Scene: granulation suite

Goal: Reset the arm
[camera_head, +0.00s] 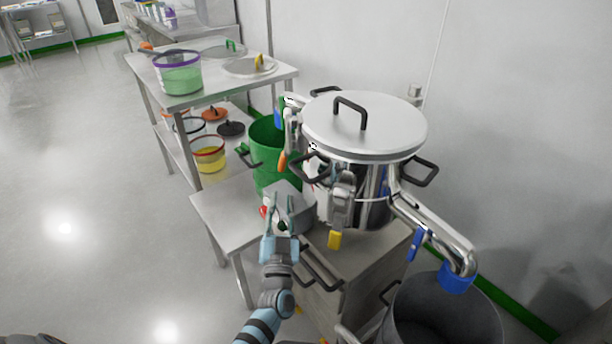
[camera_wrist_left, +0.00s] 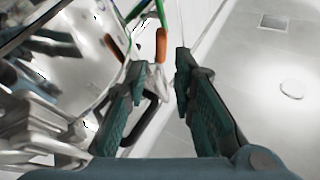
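My left gripper (camera_head: 270,208) reaches up from the bottom middle of the head view. It is in front of a grey box with red and green buttons (camera_head: 292,208), beside the big steel pot. In the left wrist view its two dark green fingers (camera_wrist_left: 160,62) stand apart with nothing held between them. A black handle (camera_wrist_left: 153,120) and an orange-tipped part (camera_wrist_left: 160,45) show behind the fingers; I cannot tell how close they are. My right gripper is not in view.
The lidded steel pot (camera_head: 365,128) with black handles stands on a steel cabinet (camera_head: 335,275). A green bucket (camera_head: 268,135) is behind the gripper, and a grey bin (camera_head: 440,312) is at lower right. A shelf table (camera_head: 215,90) with tubs stands at upper left. The left floor is clear.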

